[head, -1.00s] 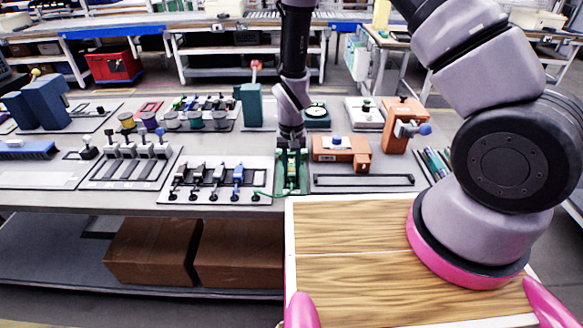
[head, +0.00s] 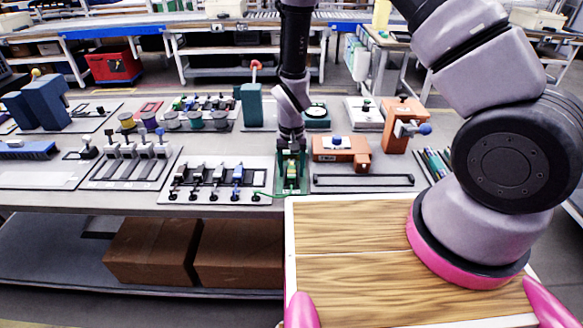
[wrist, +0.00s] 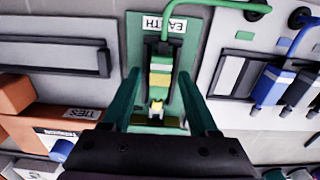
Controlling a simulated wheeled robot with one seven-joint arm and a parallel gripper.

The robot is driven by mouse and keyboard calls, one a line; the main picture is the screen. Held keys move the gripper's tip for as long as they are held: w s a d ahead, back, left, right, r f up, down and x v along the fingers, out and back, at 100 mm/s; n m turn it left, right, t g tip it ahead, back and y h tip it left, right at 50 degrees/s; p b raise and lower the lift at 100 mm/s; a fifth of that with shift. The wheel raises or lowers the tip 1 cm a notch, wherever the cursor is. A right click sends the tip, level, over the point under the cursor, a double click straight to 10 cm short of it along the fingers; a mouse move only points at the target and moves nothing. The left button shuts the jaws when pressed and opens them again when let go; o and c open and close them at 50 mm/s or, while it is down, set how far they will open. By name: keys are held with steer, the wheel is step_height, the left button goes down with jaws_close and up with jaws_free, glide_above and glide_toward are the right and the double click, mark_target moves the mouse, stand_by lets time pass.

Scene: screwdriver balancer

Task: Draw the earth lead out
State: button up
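The earth lead is a green cable (head: 266,195) with a yellow and green banded end (wrist: 160,78) in the wrist view. That end stands in a green holder (wrist: 182,45) with a white EARTH label (wrist: 165,24). In the head view the green holder (head: 291,185) is at the front edge of the bench. My gripper (wrist: 160,80) points down over it. Its two green fingers are apart, one on each side of the banded end, with a gap visible on both sides. My gripper (head: 291,158) partly hides the holder in the head view.
A white panel with several plugs on cables (head: 215,180) is just left of the holder. An orange box (head: 340,150) marked TIES in the wrist view and a black-framed slot (head: 363,181) are to its right. A teal stand (head: 251,105) is behind.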

steer(key=shift+r, duration=3.55)
